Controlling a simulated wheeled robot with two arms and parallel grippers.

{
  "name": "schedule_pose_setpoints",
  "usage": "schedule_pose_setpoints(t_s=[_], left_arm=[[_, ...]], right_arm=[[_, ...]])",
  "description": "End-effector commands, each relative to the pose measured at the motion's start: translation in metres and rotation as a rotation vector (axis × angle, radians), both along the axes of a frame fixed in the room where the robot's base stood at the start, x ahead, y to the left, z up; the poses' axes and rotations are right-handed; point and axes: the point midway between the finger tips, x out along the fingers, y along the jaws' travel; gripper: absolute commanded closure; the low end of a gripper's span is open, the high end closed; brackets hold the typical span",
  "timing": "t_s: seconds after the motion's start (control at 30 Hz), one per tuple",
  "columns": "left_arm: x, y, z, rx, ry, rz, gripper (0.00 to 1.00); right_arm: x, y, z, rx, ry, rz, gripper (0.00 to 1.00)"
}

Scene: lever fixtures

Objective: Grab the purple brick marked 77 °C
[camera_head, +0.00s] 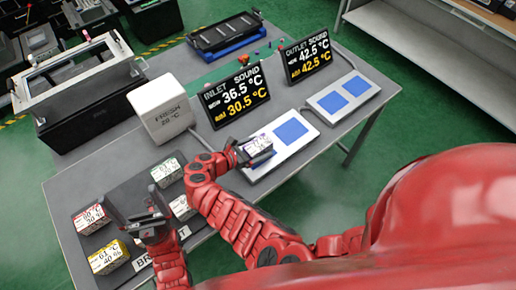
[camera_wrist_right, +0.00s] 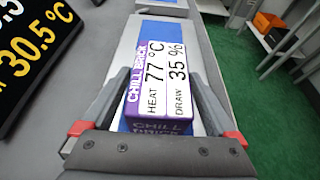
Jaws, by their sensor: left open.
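The purple brick marked 77 °C and 35 % (camera_wrist_right: 160,75) lies on the blue square of a white plate. It also shows small in the head view (camera_head: 259,146). My right gripper (camera_wrist_right: 159,78) has its fingers on either side of the brick, with narrow gaps appearing along its sides. In the head view, my right gripper (camera_head: 241,153) is at the brick's left end. My left gripper (camera_head: 136,206) is open over the dark tray at the left, among other bricks, with nothing seen between its fingers.
The dark tray (camera_head: 130,190) holds white-topped bricks with green, red and yellow sides. A white FRESH box (camera_head: 163,107) and the inlet (camera_head: 236,95) and outlet (camera_head: 306,58) displays stand behind. A second white plate (camera_head: 343,96) with blue squares is at the right.

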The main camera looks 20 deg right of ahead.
Motion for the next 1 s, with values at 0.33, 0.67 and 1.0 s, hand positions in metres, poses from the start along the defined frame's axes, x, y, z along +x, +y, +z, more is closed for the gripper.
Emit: schedule_pose_setpoints(t_s=[0.33,0.67,1.0], left_arm=[[0.0,0.0,0.0,0.0,0.0,0.0,0.0],[0.0,0.0,0.0,0.0,0.0,0.0,0.0],[0.0,0.0,0.013,0.0,0.0,0.0,0.0]], right_arm=[[0.0,0.0,0.0,0.0,0.0,0.0,0.72],[0.0,0.0,0.0,0.0,0.0,0.0,1.0],[0.001,-0.003,0.013,0.001,-0.002,-0.004,1.0]])
